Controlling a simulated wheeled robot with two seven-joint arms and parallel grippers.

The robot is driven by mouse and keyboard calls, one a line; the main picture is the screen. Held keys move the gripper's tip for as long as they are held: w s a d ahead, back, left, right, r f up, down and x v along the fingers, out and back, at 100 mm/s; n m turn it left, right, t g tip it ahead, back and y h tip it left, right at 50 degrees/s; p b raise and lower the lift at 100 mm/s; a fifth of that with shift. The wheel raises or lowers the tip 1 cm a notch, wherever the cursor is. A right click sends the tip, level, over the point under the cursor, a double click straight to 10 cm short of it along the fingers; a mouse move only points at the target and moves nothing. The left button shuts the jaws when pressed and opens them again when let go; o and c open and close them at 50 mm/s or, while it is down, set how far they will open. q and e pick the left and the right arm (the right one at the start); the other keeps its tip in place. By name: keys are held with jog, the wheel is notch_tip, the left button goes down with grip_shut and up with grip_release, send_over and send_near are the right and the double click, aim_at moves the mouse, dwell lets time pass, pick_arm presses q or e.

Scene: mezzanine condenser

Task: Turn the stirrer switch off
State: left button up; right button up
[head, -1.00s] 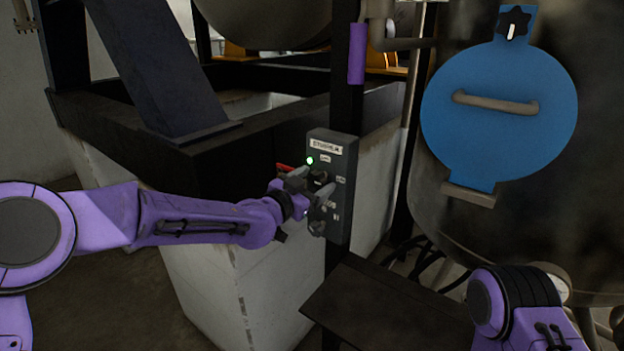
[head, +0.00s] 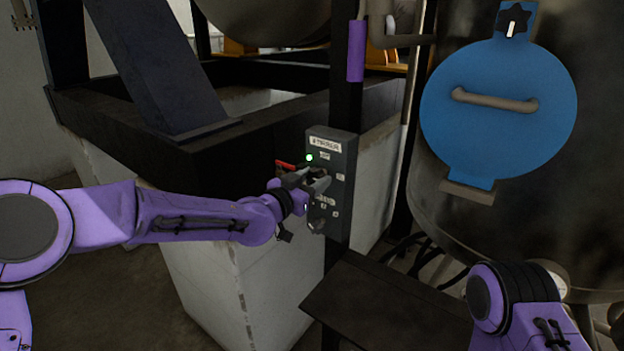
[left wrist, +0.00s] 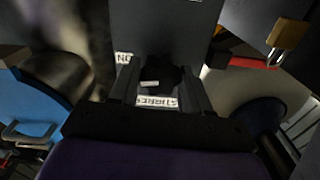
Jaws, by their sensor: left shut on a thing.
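The grey stirrer control box (head: 343,190) is fixed to a dark post in the head view, with a white label plate at its top and a lit green lamp (head: 309,157) below that. My left gripper (head: 316,181) is at the front of the box, shut on the switch knob. In the left wrist view the black knob (left wrist: 160,73) with a white mark sits between the two fingers of my left gripper (left wrist: 160,85). Which position the knob points to is hard to tell. My right gripper is not in view.
A red handle (head: 285,165) is just left of the box, and a brass padlock (left wrist: 287,36) shows in the left wrist view. A blue round hatch (head: 498,130) on a dark vessel is to the right. A dark flat ledge (head: 385,305) lies below the box.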

pick_arm(q)
jog(key=n, duration=0.4)
jog(key=shift+n, duration=0.3)
jog(key=n, duration=0.3)
jog(key=shift+n, duration=0.4)
jog(key=n, duration=0.3)
jog(key=shift+f, duration=0.1)
jog(key=shift+n+b, duration=0.85)
jog(key=shift+n, duration=1.35)
jog(key=o, duration=1.1)
jog(key=shift+c, duration=0.2)
